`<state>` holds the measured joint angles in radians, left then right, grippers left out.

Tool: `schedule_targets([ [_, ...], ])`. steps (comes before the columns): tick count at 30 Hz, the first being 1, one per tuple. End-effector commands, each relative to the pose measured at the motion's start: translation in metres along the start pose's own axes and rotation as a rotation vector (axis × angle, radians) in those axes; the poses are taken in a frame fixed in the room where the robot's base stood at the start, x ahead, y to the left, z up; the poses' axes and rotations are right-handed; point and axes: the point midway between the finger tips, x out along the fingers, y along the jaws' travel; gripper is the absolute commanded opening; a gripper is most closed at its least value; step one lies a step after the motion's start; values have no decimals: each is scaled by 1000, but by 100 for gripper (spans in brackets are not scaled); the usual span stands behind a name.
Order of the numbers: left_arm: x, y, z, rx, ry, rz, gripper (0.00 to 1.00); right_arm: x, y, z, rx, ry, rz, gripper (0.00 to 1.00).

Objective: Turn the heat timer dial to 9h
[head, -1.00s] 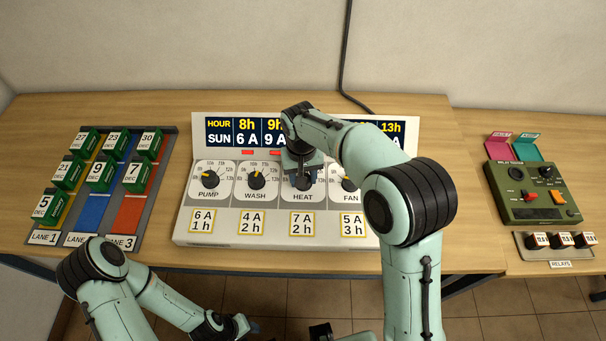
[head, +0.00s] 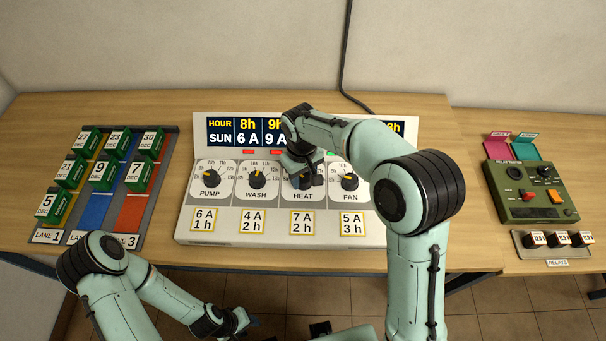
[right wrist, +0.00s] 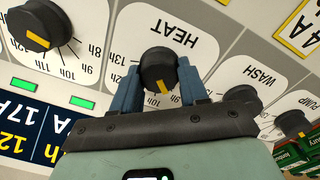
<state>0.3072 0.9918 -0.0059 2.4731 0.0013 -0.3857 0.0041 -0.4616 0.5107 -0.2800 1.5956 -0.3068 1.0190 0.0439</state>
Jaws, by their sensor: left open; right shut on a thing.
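The heat timer dial (right wrist: 158,66) is a black knob with a yellow pointer, on a white plate marked HEAT. My right gripper (right wrist: 158,72) is shut on it, one blue finger on each side. In the right wrist view, seen upside down, the pointer aims down and slightly right. In the head view my right gripper (head: 304,181) covers most of the dial. My left gripper (head: 247,323) is open and empty, low in front of the table.
The timer panel also bears PUMP (head: 209,179), WASH (head: 257,179) and FAN (head: 350,182) dials, close beside HEAT. My right arm hides part of the hour board (head: 228,131). A lane rack (head: 166,190) stands left, a green relay tester (head: 520,209) right.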

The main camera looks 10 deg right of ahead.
Motion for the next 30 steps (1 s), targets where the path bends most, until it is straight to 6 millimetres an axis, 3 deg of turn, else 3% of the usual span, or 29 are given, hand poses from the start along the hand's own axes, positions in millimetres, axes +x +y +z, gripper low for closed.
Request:
schedule_targets([
  [5,0,0,0,0,0,0,43,-1,1,0,1,2,1,13],
  [6,0,0,0,0,0,0,43,-1,1,0,1,2,1,50],
  [8,0,0,0,0,0,0,43,-1,1,0,1,1,1,69],
  [20,-1,0,-1,0,1,0,43,-7,0,-1,1,3,0,69],
  [30,-12,7,-7,4,10,3,43,-78,0,-2,1,8,1,69],
])
